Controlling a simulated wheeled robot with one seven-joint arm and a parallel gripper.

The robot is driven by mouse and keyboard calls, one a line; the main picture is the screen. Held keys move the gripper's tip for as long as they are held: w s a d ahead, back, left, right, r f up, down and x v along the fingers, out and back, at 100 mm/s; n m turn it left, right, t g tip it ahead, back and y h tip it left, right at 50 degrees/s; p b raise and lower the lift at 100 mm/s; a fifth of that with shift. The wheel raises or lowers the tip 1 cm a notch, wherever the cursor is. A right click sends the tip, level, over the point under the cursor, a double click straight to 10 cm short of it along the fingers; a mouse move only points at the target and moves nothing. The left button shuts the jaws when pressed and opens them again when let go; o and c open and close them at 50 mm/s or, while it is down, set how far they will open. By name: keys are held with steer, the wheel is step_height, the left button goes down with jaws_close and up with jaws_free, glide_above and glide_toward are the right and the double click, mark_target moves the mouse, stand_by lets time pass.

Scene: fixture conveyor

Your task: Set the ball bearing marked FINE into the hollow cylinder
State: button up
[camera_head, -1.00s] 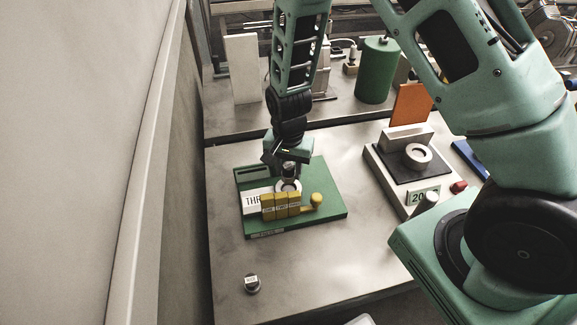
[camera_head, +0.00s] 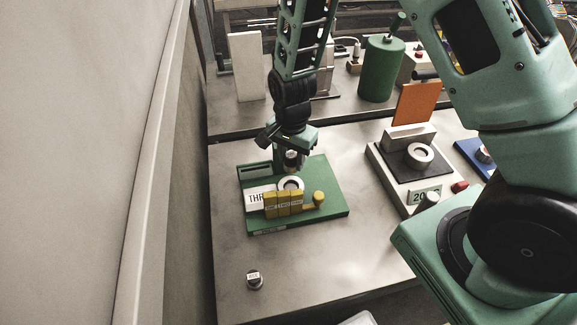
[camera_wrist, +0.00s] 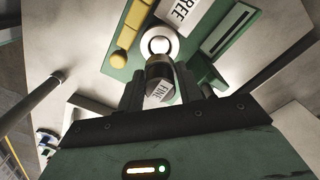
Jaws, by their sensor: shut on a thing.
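My gripper (camera_head: 291,157) is shut on a dark metal ball bearing, which shows between the fingers in the wrist view (camera_wrist: 158,69). The wrist view shows this cylinder (camera_wrist: 160,42) just beyond the held bearing. The bearing is above the plate, behind the cylinder in the head view, and not inside it.
Yellow blocks with a yellow knob (camera_head: 318,199) and a white "THR…" label (camera_head: 256,198) sit beside the cylinder. A scale (camera_head: 385,182) with a ring (camera_head: 419,156) stands at right. A small labelled metal piece (camera_head: 254,280) lies in front. A blue tray (camera_head: 468,152) is far right.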

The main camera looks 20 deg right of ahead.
steer(key=shift+r, duration=0.2)
steer(key=shift+f+b, duration=2.5)
steer(key=shift+f, duration=1.15)
steer(key=shift+f, duration=0.3)
steer(key=shift+f+b, duration=0.3)
steer(key=shift+b, duration=0.1)
steer(key=shift+f, duration=0.2)
steer(key=o, duration=1.3)
step_height(320, 180, up, 17)
steer(key=b, duration=0.2)
glide_above(291, 154)
steer(key=shift+r, duration=0.2)
